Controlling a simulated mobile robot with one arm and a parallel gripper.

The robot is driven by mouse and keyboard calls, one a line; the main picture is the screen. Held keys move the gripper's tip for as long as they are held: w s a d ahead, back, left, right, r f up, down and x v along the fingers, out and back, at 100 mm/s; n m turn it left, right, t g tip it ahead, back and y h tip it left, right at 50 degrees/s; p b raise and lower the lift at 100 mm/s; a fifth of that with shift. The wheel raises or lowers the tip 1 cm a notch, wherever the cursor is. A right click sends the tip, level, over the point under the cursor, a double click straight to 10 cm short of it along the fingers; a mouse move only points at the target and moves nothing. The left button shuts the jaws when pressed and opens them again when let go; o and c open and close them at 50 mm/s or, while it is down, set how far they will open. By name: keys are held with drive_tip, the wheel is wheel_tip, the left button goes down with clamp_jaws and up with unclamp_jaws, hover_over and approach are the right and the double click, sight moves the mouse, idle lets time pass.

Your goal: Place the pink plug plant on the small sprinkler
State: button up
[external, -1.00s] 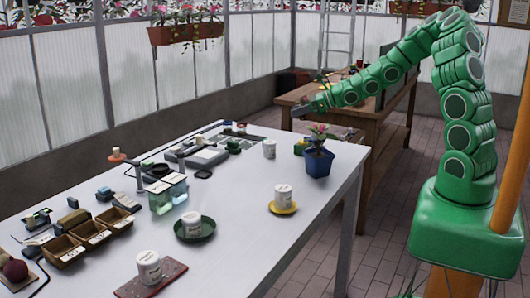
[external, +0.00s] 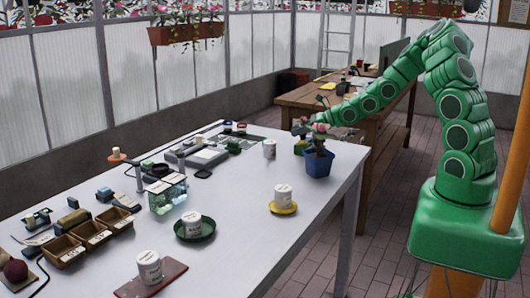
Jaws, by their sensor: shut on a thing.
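A plant with pink flowers (external: 320,128) stands upright in a blue pot (external: 318,163) near the right edge of the white table (external: 250,215). My gripper (external: 298,128) is just left of the flowers in the picture, above a small green thing with some yellow (external: 300,147). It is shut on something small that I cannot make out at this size. I cannot tell whether that is the pink plug plant, or whether it touches the green thing. I cannot tell for sure which object is the small sprinkler.
White cups stand nearby: one bare (external: 269,149), one on a yellow saucer (external: 283,208), one on a green dish (external: 194,228). Wooden boxes (external: 88,240) and small tools crowd the left side. A wooden bench (external: 290,98) stands behind. The table's front right is clear.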

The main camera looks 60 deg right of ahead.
drive_tip(key=shift+f, duration=0.2)
drive_tip(key=o, duration=1)
drive_tip(key=shift+f, duration=0.1)
